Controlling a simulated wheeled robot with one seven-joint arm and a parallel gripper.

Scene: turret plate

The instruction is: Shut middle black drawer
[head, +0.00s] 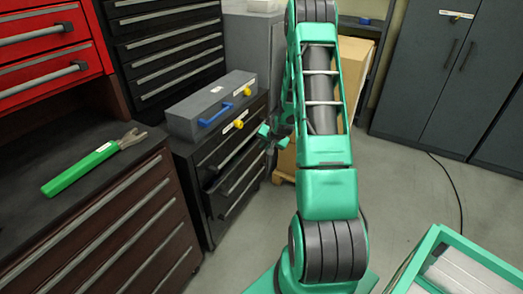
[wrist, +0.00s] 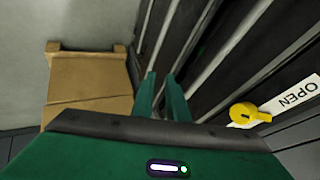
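The black drawer cabinet (head: 190,190) stands left of my arm in the head view. Its middle drawer (head: 232,172) appears to stick out a little, with a dark gap above its front. My gripper (head: 266,134) is just to the right of the drawer fronts, partly hidden by my arm. In the wrist view my gripper (wrist: 160,88) points along the drawer fronts, its two green fingers a small gap apart with nothing seen between them. The cabinet fronts (wrist: 215,50) run diagonally on the right there. Whether a finger touches a drawer is unclear.
A grey toolbox (head: 212,105) with a blue handle lies on the cabinet. A yellow knob (head: 239,124) sits by a white label, which reads OPEN (wrist: 291,95) in the wrist view. A cardboard box (wrist: 90,85) stands beyond my gripper.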

